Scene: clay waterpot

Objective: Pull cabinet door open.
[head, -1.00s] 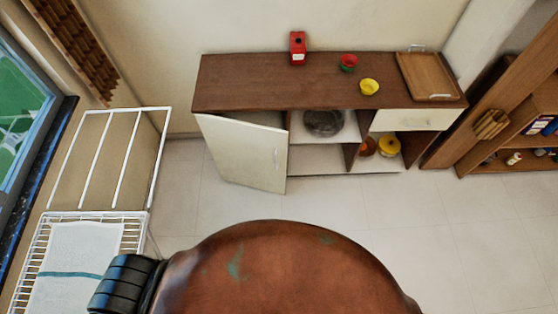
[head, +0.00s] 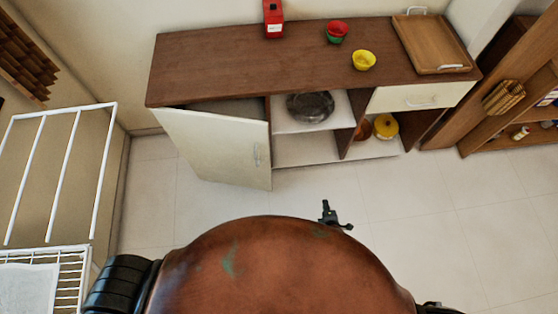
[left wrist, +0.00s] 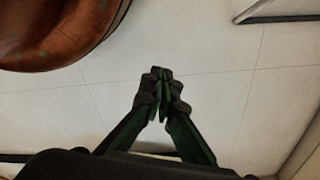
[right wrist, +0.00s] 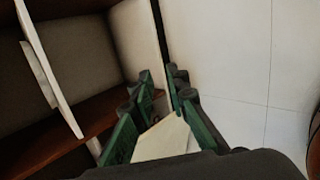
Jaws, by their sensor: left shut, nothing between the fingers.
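The cabinet (head: 215,68) is low, with a dark brown top and pale fronts. My left gripper (left wrist: 160,74) is shut and empty over the floor.
A dark pan (head: 310,105) sits inside. A white rack (head: 75,180) stands left. Tiled floor (head: 420,215) in front is clear.

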